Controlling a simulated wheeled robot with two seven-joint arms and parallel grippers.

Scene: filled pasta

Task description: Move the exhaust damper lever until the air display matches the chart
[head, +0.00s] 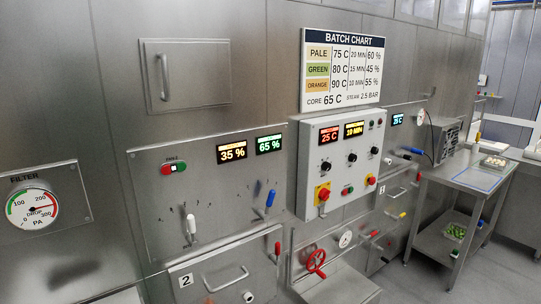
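A steel panel on the left holds a white-handled lever (191,224) and a blue-handled lever (270,200), both in slots with handles up. Their labels are too small to read, so I cannot tell which is the exhaust damper lever. Above them, an amber display (232,151) reads 35 % and a green display (269,144) reads 65 %. The batch chart (343,68) lists Pale 75 C, 20 min, 60 %; Green 80 C, 15 min, 45 %; Orange 90 C, 10 min, 55 %. Neither of my grippers is in view.
A control box (315,177) juts out right of the levers, showing 25 C and 10 MIN. Below are a red handwheel (316,262) and a door handle (226,279). A filter gauge (32,208) is at left. A steel table (460,171) stands right, with floor before it.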

